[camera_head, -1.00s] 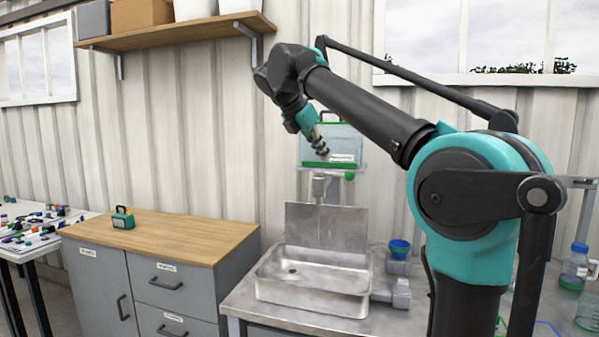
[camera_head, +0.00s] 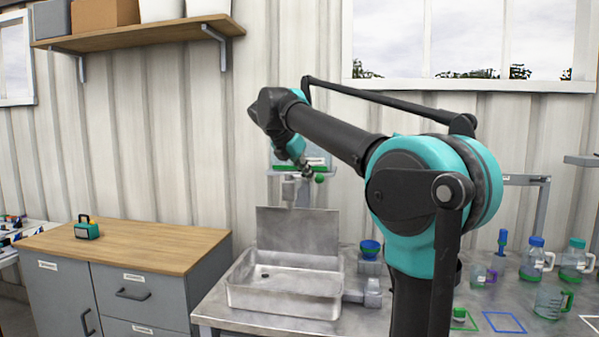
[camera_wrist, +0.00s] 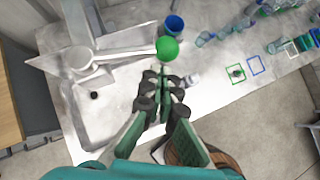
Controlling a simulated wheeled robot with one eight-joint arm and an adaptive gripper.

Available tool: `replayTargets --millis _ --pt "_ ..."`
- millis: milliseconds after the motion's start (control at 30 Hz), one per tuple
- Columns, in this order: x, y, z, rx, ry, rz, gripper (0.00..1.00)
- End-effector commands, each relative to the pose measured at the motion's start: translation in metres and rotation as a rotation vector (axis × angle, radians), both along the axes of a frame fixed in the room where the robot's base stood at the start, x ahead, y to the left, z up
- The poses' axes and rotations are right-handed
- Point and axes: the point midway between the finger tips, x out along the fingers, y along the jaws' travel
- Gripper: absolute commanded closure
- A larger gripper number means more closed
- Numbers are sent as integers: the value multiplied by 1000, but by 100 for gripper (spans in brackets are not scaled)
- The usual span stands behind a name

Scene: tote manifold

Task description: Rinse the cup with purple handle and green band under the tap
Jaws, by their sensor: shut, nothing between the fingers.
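A small clear cup with a purple handle (camera_head: 480,275) stands on the counter at the right in the head view; any green band on it is too small to make out. The tap (camera_head: 289,188) rises behind the metal sink (camera_head: 285,297). My gripper (camera_head: 308,173) is up near the tap and knob, well left of the cup. In the wrist view its fingers (camera_wrist: 163,76) are shut and empty, just below the knob in the picture.
A blue bowl-like piece (camera_head: 370,247) sits right of the sink. A green-handled mug (camera_head: 549,302) and capped bottles (camera_head: 577,258) stand around the cup. Green and blue outlined squares (camera_head: 503,322) mark the counter. A wooden-topped cabinet (camera_head: 130,245) stands left.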

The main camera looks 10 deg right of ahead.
Motion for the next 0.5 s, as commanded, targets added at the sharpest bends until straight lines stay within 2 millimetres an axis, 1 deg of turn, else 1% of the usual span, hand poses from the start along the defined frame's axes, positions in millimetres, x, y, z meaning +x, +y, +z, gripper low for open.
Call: replayTargets --millis 100,500 --pt "4 -5 -1 0 0 -1 100" --pt "6 -7 -1 1 0 7 100"
